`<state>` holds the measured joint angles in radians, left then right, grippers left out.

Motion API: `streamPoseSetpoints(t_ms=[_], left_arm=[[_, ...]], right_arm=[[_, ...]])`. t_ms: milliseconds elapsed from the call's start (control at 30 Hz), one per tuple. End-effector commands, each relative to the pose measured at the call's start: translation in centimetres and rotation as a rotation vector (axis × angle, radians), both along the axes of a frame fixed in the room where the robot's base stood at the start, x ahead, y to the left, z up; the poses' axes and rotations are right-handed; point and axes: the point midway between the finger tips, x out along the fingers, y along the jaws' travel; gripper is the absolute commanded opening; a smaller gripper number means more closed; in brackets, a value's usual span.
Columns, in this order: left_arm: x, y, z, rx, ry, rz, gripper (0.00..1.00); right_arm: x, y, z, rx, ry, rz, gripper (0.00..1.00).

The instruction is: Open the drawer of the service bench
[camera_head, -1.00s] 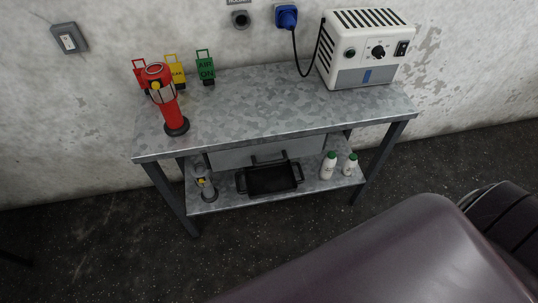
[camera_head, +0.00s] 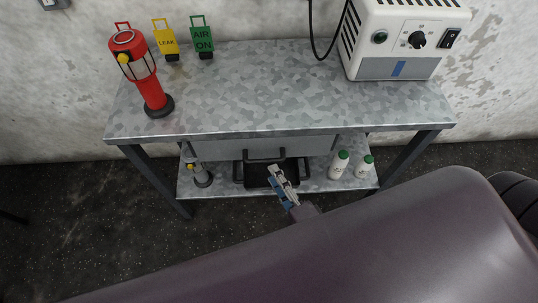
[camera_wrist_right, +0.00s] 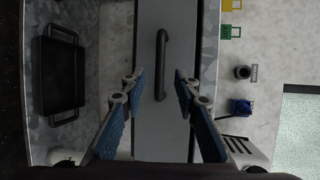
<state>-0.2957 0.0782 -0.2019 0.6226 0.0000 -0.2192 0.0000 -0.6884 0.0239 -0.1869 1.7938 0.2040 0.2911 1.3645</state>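The service bench (camera_head: 240,113) has a grey metal top, with its drawer front (camera_head: 310,147) under the front edge. The drawer looks shut. Its dark bar handle (camera_head: 265,160) shows at the middle of the front. In the right wrist view the handle (camera_wrist_right: 161,65) stands out from the grey drawer front (camera_wrist_right: 150,130), ahead of my fingers and roughly between their lines. My right gripper (camera_head: 276,172) is open and empty in front of the bench; in the wrist view its blue-padded fingers (camera_wrist_right: 157,80) are spread, with no clear contact. My left gripper is out of view.
A red lantern (camera_head: 150,85) and a white machine (camera_head: 405,40) stand on the bench. The middle top is clear.

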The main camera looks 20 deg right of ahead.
Motion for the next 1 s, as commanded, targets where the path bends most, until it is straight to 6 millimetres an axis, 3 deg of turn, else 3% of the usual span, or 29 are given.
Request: streamPoseSetpoints(t_ms=[233, 467, 833, 1000], left_arm=[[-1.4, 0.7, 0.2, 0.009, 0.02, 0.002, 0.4], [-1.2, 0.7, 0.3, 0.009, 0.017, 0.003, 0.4], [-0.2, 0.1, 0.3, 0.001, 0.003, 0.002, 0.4], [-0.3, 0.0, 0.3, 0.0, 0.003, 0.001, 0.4]], right_arm=[[3.9, 0.5, -0.6, -0.002, -0.002, 0.0, 0.29], [6.6, 0.8, -1.2, -0.003, 0.001, 0.001, 0.29], [7.1, 0.9, -1.4, -0.004, 0.002, 0.002, 0.28], [7.1, 0.9, -1.4, -0.005, 0.002, 0.002, 0.09]])
